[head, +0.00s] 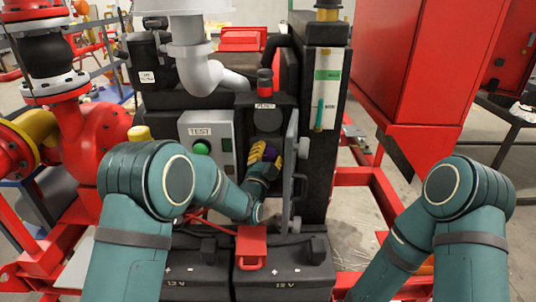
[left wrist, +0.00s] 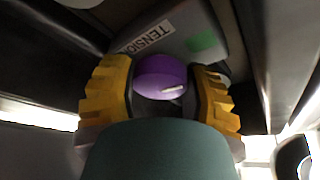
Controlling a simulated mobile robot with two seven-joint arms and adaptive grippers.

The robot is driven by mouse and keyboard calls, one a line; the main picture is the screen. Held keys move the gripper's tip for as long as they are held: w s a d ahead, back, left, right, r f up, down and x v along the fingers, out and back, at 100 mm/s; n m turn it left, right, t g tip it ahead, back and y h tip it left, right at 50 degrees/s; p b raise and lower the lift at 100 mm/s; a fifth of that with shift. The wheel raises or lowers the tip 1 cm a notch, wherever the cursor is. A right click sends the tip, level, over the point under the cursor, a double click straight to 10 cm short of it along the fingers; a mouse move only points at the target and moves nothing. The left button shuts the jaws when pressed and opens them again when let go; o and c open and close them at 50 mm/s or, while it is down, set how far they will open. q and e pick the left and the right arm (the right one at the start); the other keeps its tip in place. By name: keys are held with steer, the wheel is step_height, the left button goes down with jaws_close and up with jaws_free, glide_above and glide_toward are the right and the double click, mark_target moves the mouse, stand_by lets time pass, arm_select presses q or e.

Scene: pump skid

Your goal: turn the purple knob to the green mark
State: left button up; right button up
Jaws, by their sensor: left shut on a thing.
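The purple knob (left wrist: 160,77) sits in the left wrist view between the two yellow fingers of my left gripper (left wrist: 160,95), which is shut on it. A short white pointer line shows on the knob's lower right. The green mark (left wrist: 202,42) is on the grey panel, above and right of the knob, and the line does not point at it. In the head view my left gripper (head: 264,153) reaches into an open box, and only a little of the purple knob (head: 269,152) shows. My right arm is at the right, with its gripper out of view.
A grey door (head: 289,172) stands open just right of my left gripper. A grey TEST box with a green button (head: 201,147) is to the left. Below are black 12 V batteries (head: 283,275) and a red block (head: 251,243).

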arm_select(q)
steer(key=shift+r+n, duration=0.1)
steer(key=shift+n, duration=0.2)
steer(key=o, duration=0.9)
steer(key=v, duration=1.2)
steer(key=shift+d, duration=0.1)
